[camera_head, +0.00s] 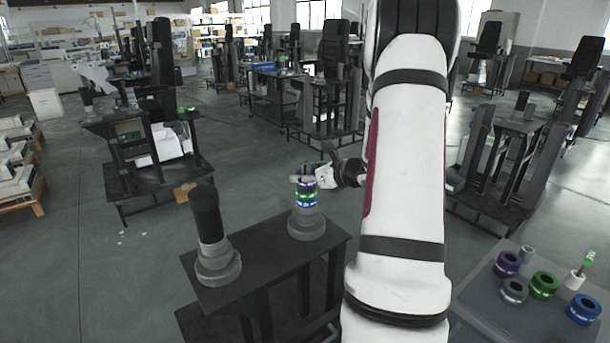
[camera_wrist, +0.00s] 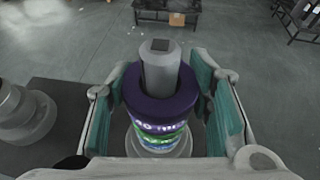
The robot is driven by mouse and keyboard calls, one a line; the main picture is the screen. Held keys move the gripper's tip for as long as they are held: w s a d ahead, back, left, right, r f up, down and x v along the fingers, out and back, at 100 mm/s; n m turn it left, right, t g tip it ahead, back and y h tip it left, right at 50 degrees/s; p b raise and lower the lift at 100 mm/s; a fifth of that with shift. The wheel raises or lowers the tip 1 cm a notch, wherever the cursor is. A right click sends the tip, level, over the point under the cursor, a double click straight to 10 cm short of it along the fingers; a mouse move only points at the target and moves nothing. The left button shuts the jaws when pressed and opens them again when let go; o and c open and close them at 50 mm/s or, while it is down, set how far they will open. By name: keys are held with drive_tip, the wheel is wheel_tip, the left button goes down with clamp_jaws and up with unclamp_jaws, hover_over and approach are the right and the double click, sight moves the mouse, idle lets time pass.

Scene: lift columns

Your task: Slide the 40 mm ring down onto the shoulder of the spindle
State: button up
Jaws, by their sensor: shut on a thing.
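A purple ring (camera_wrist: 160,106) with white lettering, partly legible as "40", sits around the grey spindle (camera_wrist: 160,68) in the wrist view. The spindle's top sticks up through it. My gripper (camera_wrist: 164,100) is shut on the purple ring, with a teal-padded finger on each side. A green ring (camera_head: 306,195) and a blue ring (camera_head: 307,204) are around the spindle below the purple one. The spindle's wide grey base (camera_head: 306,224) stands on the dark stand. Any gap between the purple ring and the rings below is too small to tell.
A second column with a black upper part (camera_head: 206,218) stands on the same dark stand (camera_head: 262,262), to the left. At the lower right, a tray (camera_head: 483,318) holds loose purple (camera_head: 507,264), grey (camera_head: 514,291), green (camera_head: 544,286) and blue (camera_head: 583,309) rings. Other workstations stand behind.

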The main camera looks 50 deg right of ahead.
drive_tip(key=o, duration=1.4)
drive_tip(key=v, duration=1.2)
drive_tip(key=shift+r, duration=0.1)
